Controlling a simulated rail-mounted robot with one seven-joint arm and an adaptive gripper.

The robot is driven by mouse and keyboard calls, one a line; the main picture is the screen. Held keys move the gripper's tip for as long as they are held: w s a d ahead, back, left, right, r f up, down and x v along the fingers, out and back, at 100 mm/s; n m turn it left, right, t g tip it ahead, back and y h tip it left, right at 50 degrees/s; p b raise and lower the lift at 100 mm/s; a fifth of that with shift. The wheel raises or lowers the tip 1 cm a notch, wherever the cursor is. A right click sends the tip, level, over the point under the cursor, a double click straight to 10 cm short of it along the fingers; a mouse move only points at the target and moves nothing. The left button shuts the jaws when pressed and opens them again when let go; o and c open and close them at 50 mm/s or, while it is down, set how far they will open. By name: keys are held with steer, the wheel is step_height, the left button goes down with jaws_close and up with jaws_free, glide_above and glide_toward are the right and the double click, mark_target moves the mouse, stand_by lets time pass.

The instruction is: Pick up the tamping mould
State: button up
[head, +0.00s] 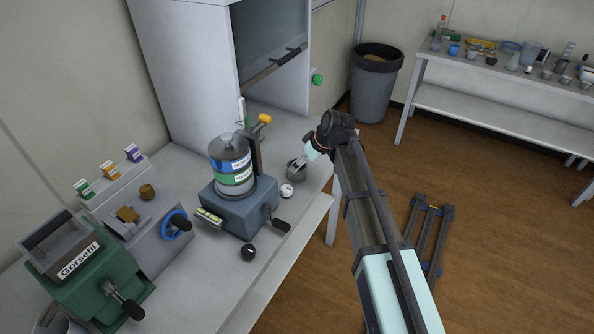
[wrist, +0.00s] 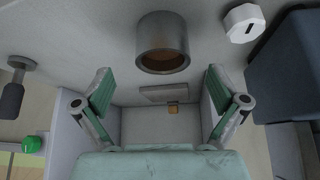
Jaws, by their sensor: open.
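The tamping mould looks to be the short grey metal cylinder (head: 297,172) standing on the bench, right of the blue-grey press. In the wrist view the cylinder (wrist: 163,28) is top centre, with a brownish opening facing the camera. My gripper (wrist: 160,88) is open and empty, its two green fingers spread wide. The cylinder appears beyond the fingertips and roughly centred between them, not gripped. In the head view my gripper (head: 301,160) is right at the cylinder and hides part of it; contact cannot be told.
A white knob-like piece (head: 287,190) lies close to the cylinder; it also shows in the wrist view (wrist: 243,22). The press (head: 240,214) with stacked rings stands left. A tall white cabinet (head: 185,75) stands behind. The bench's front edge is close on the right.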

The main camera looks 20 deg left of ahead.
steer(key=shift+p+x, duration=1)
steer(key=shift+x, duration=1.7)
steer(key=shift+s, duration=0.15)
steer(key=c, duration=1.6)
steer(key=shift+c, duration=0.2)
steer(key=shift+a+r, duration=0.1)
steer(key=shift+r, duration=0.05)
